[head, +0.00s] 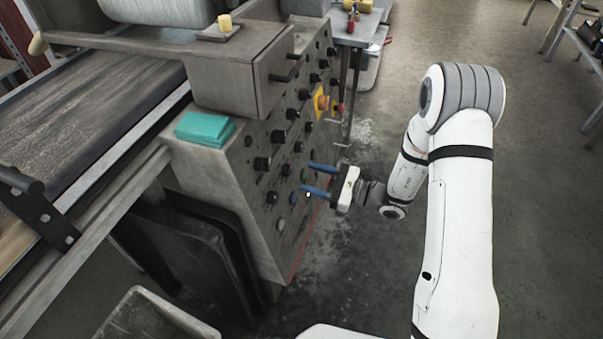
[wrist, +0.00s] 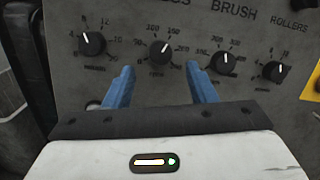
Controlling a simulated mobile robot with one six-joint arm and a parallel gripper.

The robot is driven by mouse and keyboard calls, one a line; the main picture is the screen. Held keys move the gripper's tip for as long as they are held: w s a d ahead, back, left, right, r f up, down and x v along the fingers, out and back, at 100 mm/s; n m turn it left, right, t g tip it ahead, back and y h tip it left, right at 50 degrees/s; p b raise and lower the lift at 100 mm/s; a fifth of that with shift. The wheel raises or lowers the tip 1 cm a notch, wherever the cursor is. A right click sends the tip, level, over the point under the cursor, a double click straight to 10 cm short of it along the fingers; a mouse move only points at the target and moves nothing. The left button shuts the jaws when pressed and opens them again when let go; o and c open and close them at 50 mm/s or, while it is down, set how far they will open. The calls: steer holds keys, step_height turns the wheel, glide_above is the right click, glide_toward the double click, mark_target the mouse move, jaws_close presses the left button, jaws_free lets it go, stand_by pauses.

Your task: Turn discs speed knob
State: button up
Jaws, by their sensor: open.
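The control panel (wrist: 125,25) fills the upper part of the wrist view. A black round knob (wrist: 160,53) with a white pointer line sits below a cut-off label ending in "CS", with a number scale around it. Its pointer points up and slightly right. My gripper (wrist: 160,74) is open, its two blue fingers on either side below this knob, apart from it and empty. In the head view my gripper (head: 307,178) faces the panel's lower right part. Which knob there is the one between the fingers I cannot tell.
Another knob (wrist: 92,43) is to the left. Two more knobs (wrist: 224,63) (wrist: 275,71) are to the right, under "BRUSH" and "ROLLERS". A yellow plate (head: 321,102) with a red button is higher on the panel. A teal block (head: 205,129) lies on top.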

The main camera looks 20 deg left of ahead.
steer(key=d, duration=0.2)
steer(key=shift+s+d, duration=0.2)
steer(key=shift+d, duration=0.2)
steer(key=s+d+r+n+g+h+p, duration=0.35)
steer(key=s+r+n+p, duration=0.2)
steer(key=r, duration=0.45)
steer(key=s+d+r+n+g+h+p, duration=0.3)
steer(key=s+r+n+h+p, duration=0.15)
steer(key=s+r, duration=0.35)
steer(key=s+d+r+n+t+h+p, duration=0.2)
steer(key=d+r+n+t+h+p, duration=0.1)
steer(key=d+r, duration=0.5)
steer(key=s+d+r+n+t+h+p, duration=0.3)
steer(key=d+r+h+p, duration=0.3)
steer(key=d+r, duration=0.3)
steer(key=shift+d+t+h, duration=0.15)
steer(key=shift+t+h, duration=0.55)
steer(key=shift+t, duration=0.05)
